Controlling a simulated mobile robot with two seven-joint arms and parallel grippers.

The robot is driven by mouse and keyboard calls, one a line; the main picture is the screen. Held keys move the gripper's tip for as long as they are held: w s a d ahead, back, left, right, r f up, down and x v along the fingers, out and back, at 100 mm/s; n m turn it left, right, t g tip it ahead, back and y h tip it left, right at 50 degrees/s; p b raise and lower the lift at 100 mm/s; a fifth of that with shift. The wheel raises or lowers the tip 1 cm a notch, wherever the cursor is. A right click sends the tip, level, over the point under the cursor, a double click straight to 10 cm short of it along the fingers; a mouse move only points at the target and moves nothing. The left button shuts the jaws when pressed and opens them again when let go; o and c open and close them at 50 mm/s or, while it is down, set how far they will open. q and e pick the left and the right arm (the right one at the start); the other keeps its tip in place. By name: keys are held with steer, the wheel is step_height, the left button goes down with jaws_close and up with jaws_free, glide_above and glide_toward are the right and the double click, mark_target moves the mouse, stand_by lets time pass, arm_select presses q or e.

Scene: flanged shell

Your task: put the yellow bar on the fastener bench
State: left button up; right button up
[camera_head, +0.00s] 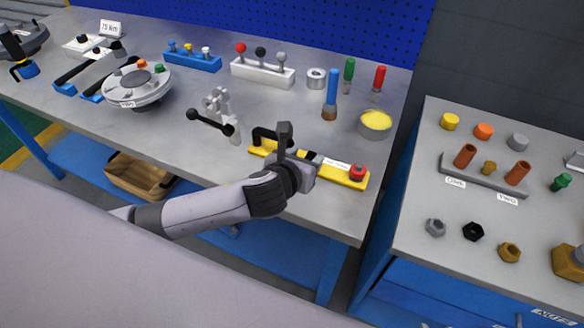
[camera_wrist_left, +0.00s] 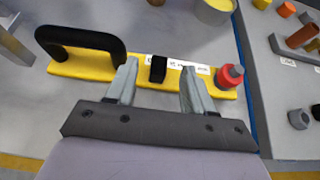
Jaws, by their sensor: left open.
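The yellow bar (camera_head: 348,179) lies flat on the grey workbench near its front right edge. It has a black arch handle at its left end, a small black block in its middle, a white label and a red knob at its right end. My left gripper (camera_head: 287,150) is above the bar's middle. In the left wrist view the open fingers (camera_wrist_left: 158,88) stand on either side of the black block, over the yellow bar (camera_wrist_left: 76,68); I cannot tell whether they touch it. The fastener bench (camera_head: 415,183) is the grey table at the right, with nuts and caps on it.
A yellow-topped tin (camera_head: 375,124) stands behind the bar's right end. A grey clamp (camera_head: 218,110) stands to its left. A gap separates the workbench from the fastener bench.

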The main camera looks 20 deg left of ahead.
arm_select(q)
steer(key=v, duration=0.8)
steer(key=shift+s, duration=0.15)
steer(key=s+a+f+n+g, duration=0.25)
steer(key=s+n, duration=0.45)
steer(key=n, duration=0.4)
steer(key=s+a+f+n+g, duration=0.25)
steer(key=s+n, duration=0.35)
steer(key=n, duration=0.5)
steer(key=s+a+f+n+g, duration=0.25)
steer(key=s+n, duration=0.45)
steer(key=n, duration=0.4)
steer(key=w+d+f+t+h, duration=0.1)
steer(key=w+f+t, duration=0.1)
steer(key=f, duration=0.3)
steer(key=w+d+f+n+t, duration=0.1)
steer(key=w+d+f+t, duration=0.1)
steer(key=w+f+t, duration=0.1)
step_height(320, 180, down, 2)
steer(key=shift+w+d+f+t+h, duration=0.15)
steer(key=shift+w+t+h, duration=0.25)
steer(key=shift+w, duration=0.1)
